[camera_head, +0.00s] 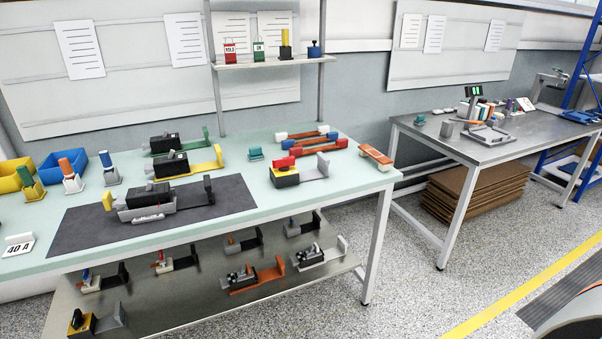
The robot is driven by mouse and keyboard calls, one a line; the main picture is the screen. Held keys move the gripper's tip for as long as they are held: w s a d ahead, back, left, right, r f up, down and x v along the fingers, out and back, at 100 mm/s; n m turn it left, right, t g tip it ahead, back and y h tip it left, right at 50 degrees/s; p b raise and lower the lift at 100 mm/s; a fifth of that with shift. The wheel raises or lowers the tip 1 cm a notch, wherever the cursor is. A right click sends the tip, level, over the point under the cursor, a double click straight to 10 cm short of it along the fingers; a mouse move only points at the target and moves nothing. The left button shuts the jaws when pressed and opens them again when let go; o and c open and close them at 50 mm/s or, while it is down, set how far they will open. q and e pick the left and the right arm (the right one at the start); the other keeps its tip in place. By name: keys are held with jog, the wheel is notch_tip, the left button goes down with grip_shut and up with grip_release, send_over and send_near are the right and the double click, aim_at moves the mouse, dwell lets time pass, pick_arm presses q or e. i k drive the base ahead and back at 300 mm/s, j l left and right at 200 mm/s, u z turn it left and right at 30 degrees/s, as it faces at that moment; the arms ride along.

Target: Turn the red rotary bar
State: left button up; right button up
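A red rotary bar (284,163) sits on top of a yellow and black block (285,176) near the right part of the light green workbench (245,208). Neither of my grippers shows in the head view.
A lower shelf (190,300) holds more units. The bench's front right strip is clear.

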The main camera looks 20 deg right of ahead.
aim_at(283, 164)
jog(key=i+l, duration=0.4)
jog(key=l, duration=0.15)
jog(key=i+l, duration=0.8)
jog(key=l, duration=0.25)
jog(key=i+l, duration=0.4)
jog(key=l, duration=0.1)
